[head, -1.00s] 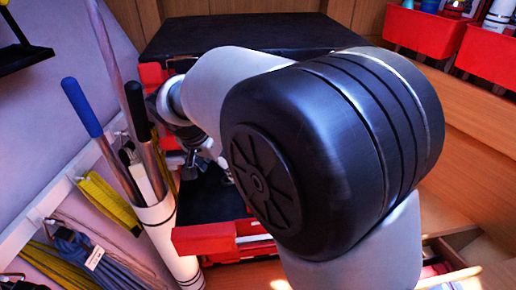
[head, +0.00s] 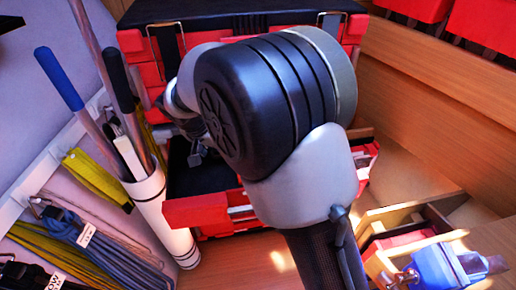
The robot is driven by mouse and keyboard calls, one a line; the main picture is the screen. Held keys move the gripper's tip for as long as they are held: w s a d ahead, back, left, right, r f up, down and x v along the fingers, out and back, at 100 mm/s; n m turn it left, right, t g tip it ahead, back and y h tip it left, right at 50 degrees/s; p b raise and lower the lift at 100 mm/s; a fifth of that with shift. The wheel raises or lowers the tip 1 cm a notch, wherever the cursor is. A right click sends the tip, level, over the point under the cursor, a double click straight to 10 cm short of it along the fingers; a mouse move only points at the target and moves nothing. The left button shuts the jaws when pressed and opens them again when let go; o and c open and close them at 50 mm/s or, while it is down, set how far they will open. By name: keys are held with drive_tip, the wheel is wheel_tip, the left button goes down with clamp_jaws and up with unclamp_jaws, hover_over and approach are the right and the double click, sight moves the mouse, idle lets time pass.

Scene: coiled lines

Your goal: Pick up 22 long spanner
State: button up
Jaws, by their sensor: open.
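No long spanner marked 22 can be made out. The open drawer (head: 195,212) of a red tool chest (head: 132,42) stands at the middle, with a dark inside. A few pale or metallic bits show near its front, but my arm covers much of it and I cannot tell what they are. My gripper (head: 196,152) is partly hidden behind my arm; its small grey finger parts show over the drawer's dark inside. It is open, and I see nothing held in it.
A white tube (head: 165,225) holding long-handled tools, one a blue handle (head: 58,78), stands close left of the drawer. Coiled lines (head: 95,250) hang on the left wall. A wooden box (head: 405,240) with a blue tool (head: 440,268) is at lower right. Red bins (head: 485,35) sit upper right.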

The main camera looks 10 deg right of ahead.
drive_tip(key=shift+c, duration=0.4)
drive_tip(key=shift+s, duration=0.1)
clamp_jaws()
